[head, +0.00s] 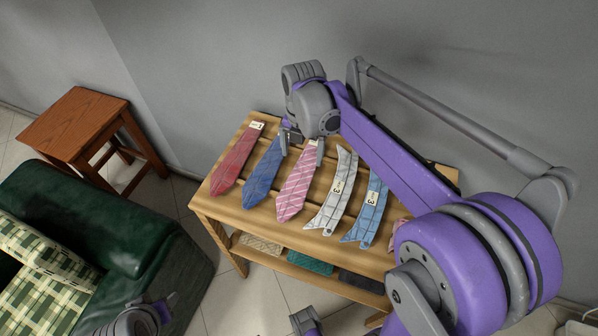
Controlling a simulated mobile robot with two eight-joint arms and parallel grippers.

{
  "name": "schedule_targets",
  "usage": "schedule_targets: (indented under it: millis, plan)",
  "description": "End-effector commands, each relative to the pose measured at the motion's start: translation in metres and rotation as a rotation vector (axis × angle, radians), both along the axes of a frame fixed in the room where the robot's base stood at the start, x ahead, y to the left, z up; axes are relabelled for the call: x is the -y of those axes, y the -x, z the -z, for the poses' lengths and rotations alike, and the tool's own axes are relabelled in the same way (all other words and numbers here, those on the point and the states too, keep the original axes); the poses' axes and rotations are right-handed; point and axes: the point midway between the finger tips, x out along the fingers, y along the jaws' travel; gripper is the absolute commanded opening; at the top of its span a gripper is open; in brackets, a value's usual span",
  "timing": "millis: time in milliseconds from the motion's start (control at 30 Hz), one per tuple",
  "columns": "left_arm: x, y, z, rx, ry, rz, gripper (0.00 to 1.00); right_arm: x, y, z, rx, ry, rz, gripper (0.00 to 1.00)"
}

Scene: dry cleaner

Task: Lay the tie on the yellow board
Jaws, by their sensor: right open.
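Several ties lie side by side on a slatted wooden table: a red tie (236,160), a blue tie (263,174), a pink striped tie (297,186), a silver-grey tie (331,205) and a light blue tie (367,214). Paper tags show on several of them. My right gripper (304,150) is open, pointing down over the tagged upper end of the pink tie; I cannot tell whether it touches. My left gripper (158,308) shows partly at the bottom left, its jaws unclear. I see no clearly yellow board.
The table (212,208) stands near the grey wall; its lower shelf holds a green folded item (310,263) and others. A green armchair (125,222) and a wooden stool (82,120) are at left. My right arm hides the table's right part.

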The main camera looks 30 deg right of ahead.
Motion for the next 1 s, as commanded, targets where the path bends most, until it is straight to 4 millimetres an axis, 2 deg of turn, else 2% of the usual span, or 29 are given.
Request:
schedule_targets:
  millis: [100,267,600,867,900,1000]
  plan:
    - [0.0,0.0,0.002,-0.001,0.0,0.0,0.5,0.0,0.0,0.017,0.0,0.0,0.0,1.0]
    - [0.0,0.0,0.003,-0.001,0.0,0.0,0.5,-0.001,0.0,0.028,0.001,0.0,0.001,1.0]
    - [0.0,0.001,0.006,-0.002,0.0,0.0,0.5,-0.003,0.004,0.073,0.001,0.0,0.001,1.0]
    - [0.0,0.001,0.006,-0.002,0.0,0.0,0.5,-0.003,0.004,0.076,0.001,0.0,0.001,1.0]
    - [0.0,0.001,0.006,-0.002,0.0,0.0,0.5,-0.003,0.004,0.076,0.001,0.0,0.001,0.98]
    - [0.0,0.001,0.006,-0.002,0.0,0.0,0.5,-0.003,0.004,0.076,0.001,0.0,0.002,0.8]
